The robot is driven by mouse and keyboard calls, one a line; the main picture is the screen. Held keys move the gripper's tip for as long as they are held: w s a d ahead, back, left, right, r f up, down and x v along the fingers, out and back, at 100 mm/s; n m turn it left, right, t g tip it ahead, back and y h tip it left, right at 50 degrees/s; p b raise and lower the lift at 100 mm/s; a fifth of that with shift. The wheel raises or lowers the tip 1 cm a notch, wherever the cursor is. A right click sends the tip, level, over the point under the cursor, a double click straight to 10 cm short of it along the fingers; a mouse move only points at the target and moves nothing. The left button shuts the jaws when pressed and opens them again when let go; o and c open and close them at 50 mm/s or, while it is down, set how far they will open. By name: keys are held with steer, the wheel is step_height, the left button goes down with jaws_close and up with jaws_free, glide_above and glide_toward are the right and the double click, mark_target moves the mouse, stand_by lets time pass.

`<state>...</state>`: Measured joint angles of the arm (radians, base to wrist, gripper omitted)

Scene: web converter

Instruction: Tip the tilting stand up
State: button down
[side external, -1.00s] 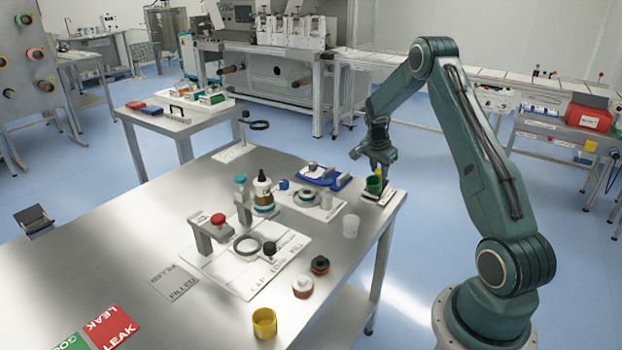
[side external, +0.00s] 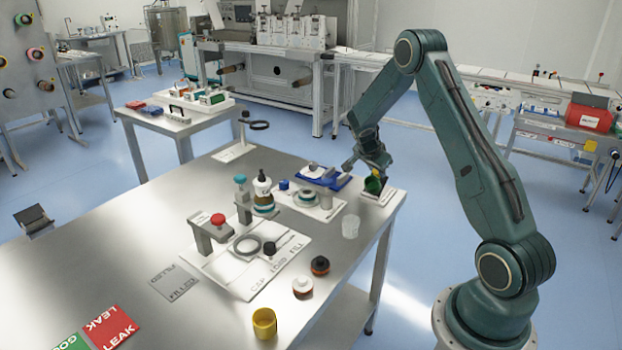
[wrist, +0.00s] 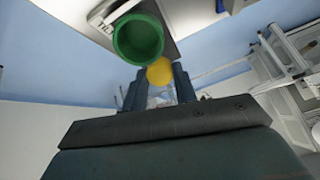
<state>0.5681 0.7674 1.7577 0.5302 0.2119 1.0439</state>
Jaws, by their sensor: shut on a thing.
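The tilting stand shows at the far right corner of the steel table, with a green cup (side external: 374,185) on it and a flat base plate (side external: 385,198) below. In the wrist view the green cup (wrist: 138,38) shows its round open mouth, next to a partly readable label. A yellow knob (wrist: 160,71) sits between the fingertips of my gripper (wrist: 158,78). My gripper (side external: 380,170) is shut on this knob, close above the cup in the side view. The joint of the stand is hidden.
A translucent cup (side external: 351,226) stands just in front of the stand. A blue tray (side external: 325,178) and a white plate with parts (side external: 310,202) lie to the left. A yellow cup (side external: 264,322) stands near the front edge. Free floor lies beyond the right table edge.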

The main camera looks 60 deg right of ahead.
steer(key=shift+r, duration=0.1)
steer(key=c, duration=1.1)
jaws_free()
steer(key=shift+a+r, duration=0.1)
steer(key=shift+a, duration=0.05)
steer(key=v, duration=1.3)
steer(key=shift+a+r, duration=0.2)
steer(key=shift+r, duration=0.05)
